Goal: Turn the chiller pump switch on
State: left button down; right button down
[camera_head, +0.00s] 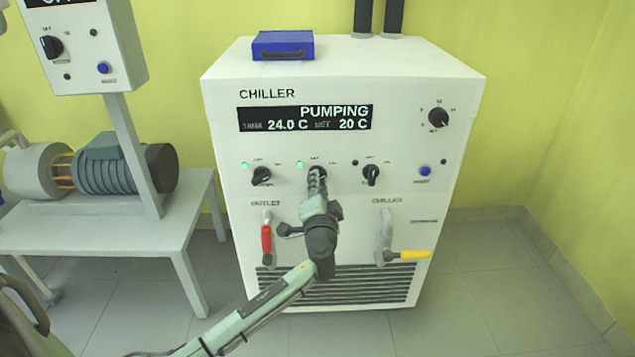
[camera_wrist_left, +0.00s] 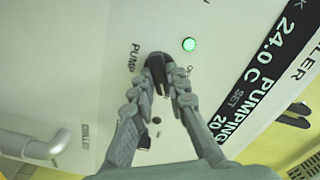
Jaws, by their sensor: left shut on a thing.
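The white chiller (camera_head: 222,130) stands ahead, and its display (camera_head: 306,117) reads PUMPING, 24.0 C and set 20 C. My left gripper (camera_head: 317,184) is at the middle knob of the row of three and hides most of it in the head view. In the left wrist view, this knob is the black pump switch (camera_wrist_left: 157,66) beside the label PUMP. The fingers of my left gripper (camera_wrist_left: 158,88) are shut on it from both sides. A green lamp (camera_wrist_left: 189,44) by the switch is lit. My right gripper is not in view.
Black knobs stand to the left (camera_head: 261,176) and right (camera_head: 371,175) of the pump switch. Below are a red-handled valve (camera_head: 266,238) and a yellow-handled valve (camera_head: 407,255). A blue box (camera_head: 283,45) sits on top. A motor table (camera_head: 115,215) stands left; the right floor is clear.

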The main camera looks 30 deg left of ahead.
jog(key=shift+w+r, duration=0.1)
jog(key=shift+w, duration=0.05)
pick_arm(q)
jog(key=c, duration=1.5)
grip_release()
jog(key=v, duration=1.2)
jog(key=shift+s, duration=0.1)
